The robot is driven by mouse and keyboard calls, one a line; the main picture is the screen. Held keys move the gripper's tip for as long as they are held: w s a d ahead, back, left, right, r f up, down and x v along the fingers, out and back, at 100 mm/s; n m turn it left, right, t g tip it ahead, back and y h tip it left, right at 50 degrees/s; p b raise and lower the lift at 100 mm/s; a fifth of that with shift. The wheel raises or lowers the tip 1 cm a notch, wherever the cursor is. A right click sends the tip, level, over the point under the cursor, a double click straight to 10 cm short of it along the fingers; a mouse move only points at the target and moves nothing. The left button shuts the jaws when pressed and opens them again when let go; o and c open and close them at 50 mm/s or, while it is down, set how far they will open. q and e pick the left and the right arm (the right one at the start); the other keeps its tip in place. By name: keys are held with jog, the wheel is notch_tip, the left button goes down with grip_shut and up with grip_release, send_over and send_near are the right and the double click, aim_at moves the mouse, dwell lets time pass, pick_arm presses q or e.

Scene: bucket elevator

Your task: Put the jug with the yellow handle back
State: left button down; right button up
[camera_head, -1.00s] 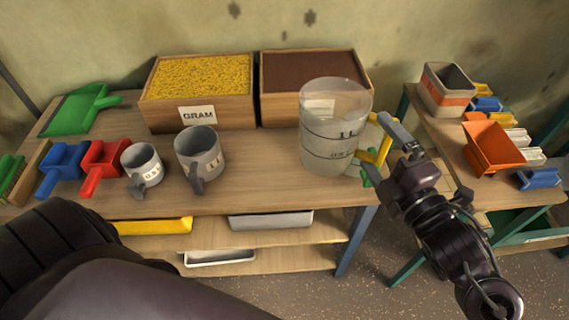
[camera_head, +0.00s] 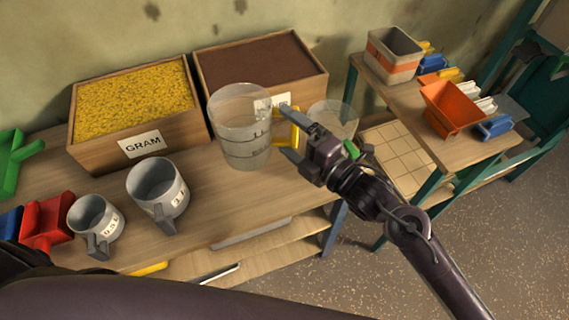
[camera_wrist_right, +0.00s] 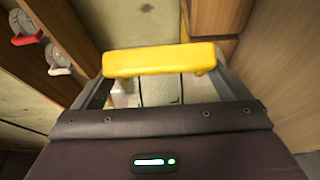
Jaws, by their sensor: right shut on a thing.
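The clear jug with the yellow handle (camera_head: 240,135) is upright over the table, in front of the two wooden boxes. Its yellow handle (camera_head: 280,130) faces right. My right gripper (camera_head: 296,131) is shut on this handle. The handle (camera_wrist_right: 160,60) spans between the fingers in the right wrist view. Whether the jug's base touches the tabletop is hard to tell. A second clear jug (camera_head: 335,115) with a green handle (camera_head: 352,150) stands to the right, partly hidden by my right gripper. My left gripper is not in view.
Behind are the boxes of yellow grain (camera_head: 135,95) and brown material (camera_head: 260,62). Two grey jugs (camera_head: 158,190) (camera_head: 95,222) and a red scoop (camera_head: 45,222) stand to the left. A side table (camera_head: 400,95) at right holds an orange scoop (camera_head: 452,105) and a striped container (camera_head: 392,55).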

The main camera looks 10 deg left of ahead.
jog(key=f, duration=0.5)
jog(key=f+p, duration=0.1)
jog(key=f, duration=0.5)
jog(key=shift+w+a+f, duration=0.15)
jog(key=shift+a+f, duration=0.05)
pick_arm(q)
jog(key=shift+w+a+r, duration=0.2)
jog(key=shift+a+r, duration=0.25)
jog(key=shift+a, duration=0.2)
pick_arm(e)
jog(key=shift+f, duration=0.2)
jog(key=o, duration=0.8)
jog(key=shift+b, duration=0.3)
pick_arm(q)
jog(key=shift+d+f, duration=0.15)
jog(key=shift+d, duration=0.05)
